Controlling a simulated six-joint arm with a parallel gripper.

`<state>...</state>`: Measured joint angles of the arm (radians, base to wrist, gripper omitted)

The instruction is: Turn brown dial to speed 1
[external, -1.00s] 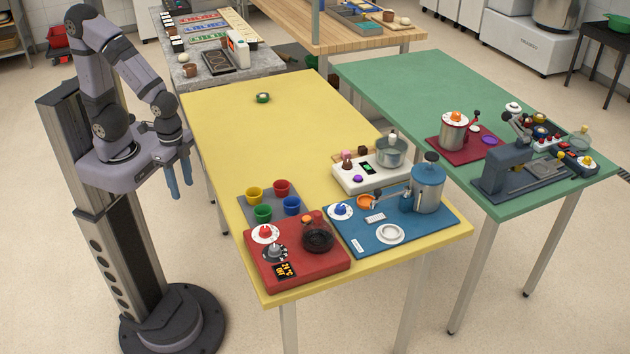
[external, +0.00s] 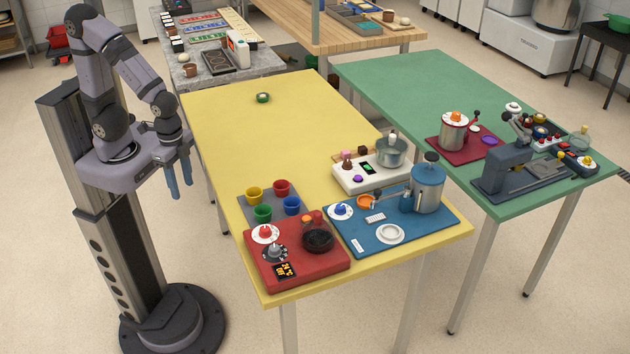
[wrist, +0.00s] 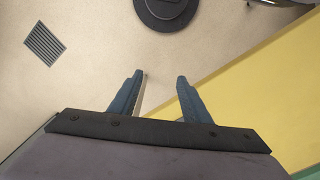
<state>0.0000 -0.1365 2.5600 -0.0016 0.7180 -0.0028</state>
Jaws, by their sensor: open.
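My gripper (external: 180,192) hangs at the left, beside the yellow table's left edge, away from all dials. In the wrist view its two blue fingers (wrist: 155,98) are apart with nothing between them. I cannot pick out a brown dial with certainty.
The yellow table (external: 225,130) has free room at its far left half. The green table (external: 400,85) stands behind, right.

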